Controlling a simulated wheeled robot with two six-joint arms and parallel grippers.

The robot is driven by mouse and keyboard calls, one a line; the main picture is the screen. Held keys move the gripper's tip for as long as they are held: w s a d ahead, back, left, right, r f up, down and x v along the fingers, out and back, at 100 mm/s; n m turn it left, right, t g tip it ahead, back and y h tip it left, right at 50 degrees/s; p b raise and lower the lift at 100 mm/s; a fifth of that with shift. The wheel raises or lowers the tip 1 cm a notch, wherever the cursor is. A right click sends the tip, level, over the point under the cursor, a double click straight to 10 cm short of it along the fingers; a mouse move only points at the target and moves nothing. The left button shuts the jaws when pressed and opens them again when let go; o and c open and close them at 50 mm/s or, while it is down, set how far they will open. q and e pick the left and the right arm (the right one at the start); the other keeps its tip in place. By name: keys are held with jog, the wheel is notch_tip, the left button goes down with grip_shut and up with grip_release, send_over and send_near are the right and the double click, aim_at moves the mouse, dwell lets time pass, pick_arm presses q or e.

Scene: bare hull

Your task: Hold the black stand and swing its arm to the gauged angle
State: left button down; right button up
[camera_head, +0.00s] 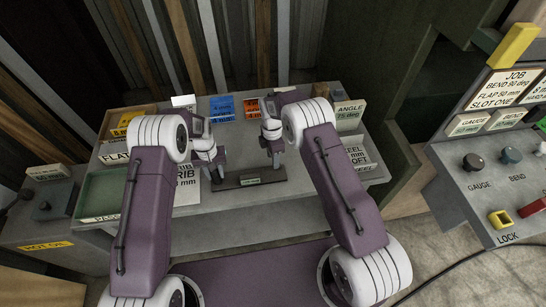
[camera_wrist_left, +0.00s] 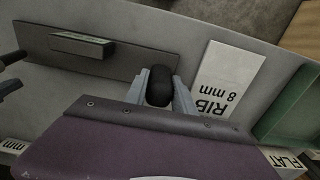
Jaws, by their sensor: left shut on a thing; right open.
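The black stand (camera_head: 262,176) lies on the grey bench, a long dark base plate with a small green-edged label block on it. In the left wrist view its plate (camera_wrist_left: 150,62) runs across the upper left. My left gripper (camera_head: 216,174) is at the plate's left end. It is shut on a round black upright part of the stand (camera_wrist_left: 160,88), which shows between its fingers. My right gripper (camera_head: 275,160) is open above the plate's right end. I cannot make out the stand's swing arm clearly. A block marked "ANGLE 75 deg" (camera_head: 350,107) stands at the back right.
A white "RIB 8 mm" card (camera_head: 187,194) lies left of the stand, near a green tray (camera_head: 100,193). Blue (camera_head: 222,107) and orange (camera_head: 252,109) blocks stand behind. A "STEEL" bin (camera_head: 358,158) is at right. A control panel (camera_head: 490,165) stands further right.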

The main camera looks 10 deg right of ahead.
grip_shut()
jog(key=shift+d, duration=0.15)
jog(key=shift+d+r+y, duration=0.2)
jog(key=shift+d+y, duration=0.95)
jog(key=shift+y, duration=0.45)
jog(key=shift+d+y, duration=1)
jog(key=shift+y, duration=0.5)
grip_release()
